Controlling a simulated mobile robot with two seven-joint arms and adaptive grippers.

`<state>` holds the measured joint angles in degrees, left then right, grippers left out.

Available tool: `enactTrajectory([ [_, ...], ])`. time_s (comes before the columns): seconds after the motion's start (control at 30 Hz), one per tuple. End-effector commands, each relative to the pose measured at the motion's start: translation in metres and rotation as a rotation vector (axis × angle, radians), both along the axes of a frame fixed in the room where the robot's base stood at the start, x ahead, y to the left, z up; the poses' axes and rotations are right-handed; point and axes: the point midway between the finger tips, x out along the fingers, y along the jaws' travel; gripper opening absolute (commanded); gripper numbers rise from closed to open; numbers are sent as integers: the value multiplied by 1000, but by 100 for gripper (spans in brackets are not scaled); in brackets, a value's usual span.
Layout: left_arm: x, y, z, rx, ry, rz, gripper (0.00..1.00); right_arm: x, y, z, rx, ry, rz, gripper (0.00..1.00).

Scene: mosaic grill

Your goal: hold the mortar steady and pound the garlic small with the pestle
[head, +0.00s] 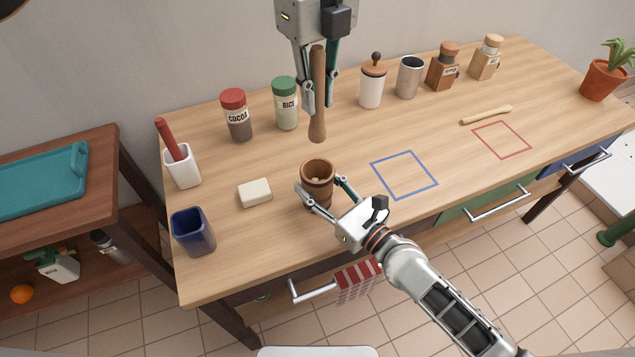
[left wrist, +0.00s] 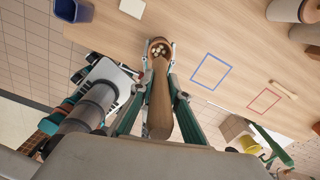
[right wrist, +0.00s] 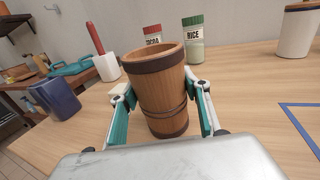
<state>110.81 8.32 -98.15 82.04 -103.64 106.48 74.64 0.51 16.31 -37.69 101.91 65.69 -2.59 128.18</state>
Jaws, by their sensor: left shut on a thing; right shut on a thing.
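The wooden mortar (head: 317,190) stands upright on the table, and it fills the middle of the right wrist view (right wrist: 160,95). My right gripper (head: 320,194) is shut around it, one finger on each side. My left gripper (head: 319,104) is shut on the wooden pestle (head: 318,65) and holds it upright. The pestle's thick lower end hangs above the mortar's mouth, clear of the rim in the head view. In the left wrist view, several pale garlic pieces (left wrist: 157,49) lie inside the mortar, partly hidden beyond the pestle (left wrist: 160,105). The head view does not show the garlic clearly.
A pale block (head: 255,193), a blue cup (head: 193,232) and a white holder (head: 183,167) stand left of the mortar. Cocoa (head: 237,116) and rice (head: 286,105) jars stand behind. A blue outlined square (head: 404,175) lies on clear table to the right.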

Motion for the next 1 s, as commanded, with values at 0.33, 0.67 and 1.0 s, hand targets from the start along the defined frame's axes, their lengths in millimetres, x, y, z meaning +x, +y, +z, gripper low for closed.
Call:
enactTrajectory([
  [0.33,0,0,-6,0,1,-1,0,0,0,0,-1,1,-1,17],
  [0.67,0,0,-50,0,0,0,0,0,0,0,-1,1,0,17],
  [1.0,0,0,-51,0,-1,0,0,0,0,-1,-1,1,0,17],
])
